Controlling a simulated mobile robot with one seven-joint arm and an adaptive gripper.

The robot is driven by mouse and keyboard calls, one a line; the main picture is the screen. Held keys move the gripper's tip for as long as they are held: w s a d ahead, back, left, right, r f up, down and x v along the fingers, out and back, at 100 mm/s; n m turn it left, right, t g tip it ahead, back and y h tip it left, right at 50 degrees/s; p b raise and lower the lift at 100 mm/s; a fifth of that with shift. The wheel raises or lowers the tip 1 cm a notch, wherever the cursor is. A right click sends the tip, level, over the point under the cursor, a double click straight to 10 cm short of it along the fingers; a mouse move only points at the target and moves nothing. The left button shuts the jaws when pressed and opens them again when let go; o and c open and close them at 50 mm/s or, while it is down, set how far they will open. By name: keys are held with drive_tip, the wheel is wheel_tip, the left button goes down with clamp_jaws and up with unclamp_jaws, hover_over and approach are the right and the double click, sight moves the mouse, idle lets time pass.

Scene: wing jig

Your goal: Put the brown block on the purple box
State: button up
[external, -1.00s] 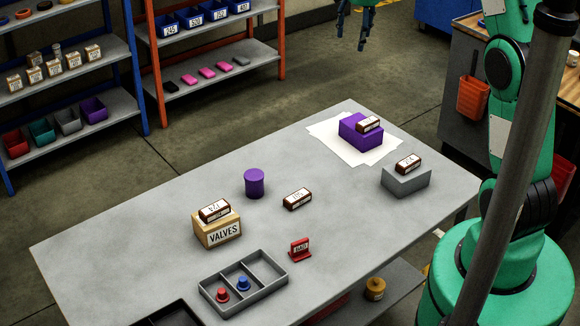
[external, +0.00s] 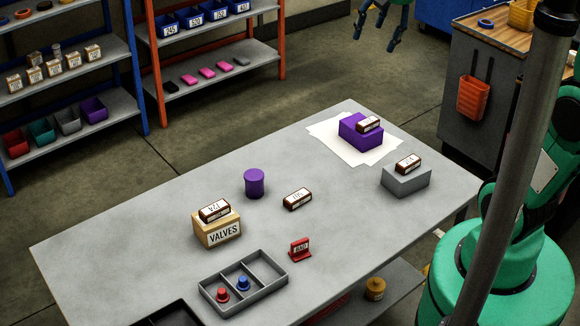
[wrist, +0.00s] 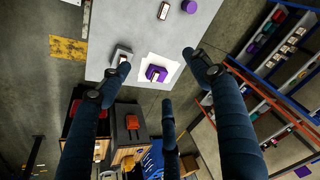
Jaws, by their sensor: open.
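The purple box (external: 354,137) sits on a white sheet at the table's far end and also shows in the wrist view (wrist: 150,74). A brown block (external: 369,124) with a white label rests on top of it. Similar brown blocks lie on the grey box (external: 408,163), on the bare table (external: 297,199) and on the VALVES box (external: 214,211). My gripper (external: 379,32) is open and empty, high beyond the table's far end, apart from all blocks. In the wrist view its spread fingers frame the purple box from above.
A purple cylinder (external: 254,183), a red BAD sign (external: 300,249) and a divided grey tray (external: 270,288) with red and blue pieces stand on the table. Shelves (external: 213,77) stand behind, a workbench (external: 490,100) at right. The table's left part is clear.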

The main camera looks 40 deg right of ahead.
drive_tip(key=s+a+f+n, duration=0.1)
drive_tip(key=s+a+n, duration=0.1)
drive_tip(key=s, duration=0.7)
drive_tip(key=s+a+f+n+t, duration=0.1)
drive_tip(key=s+a+n, duration=0.2)
drive_tip(key=s, duration=0.6)
drive_tip(key=shift+a+f+t+y, duration=0.25)
drive_tip(key=shift+a+t+y, duration=0.05)
drive_tip(key=shift+a, duration=0.45)
wheel_tip(320, 180, down, 12)
drive_tip(key=b, duration=1.1)
drive_tip(key=shift+r+b, duration=0.15)
drive_tip(key=shift+b, duration=0.25)
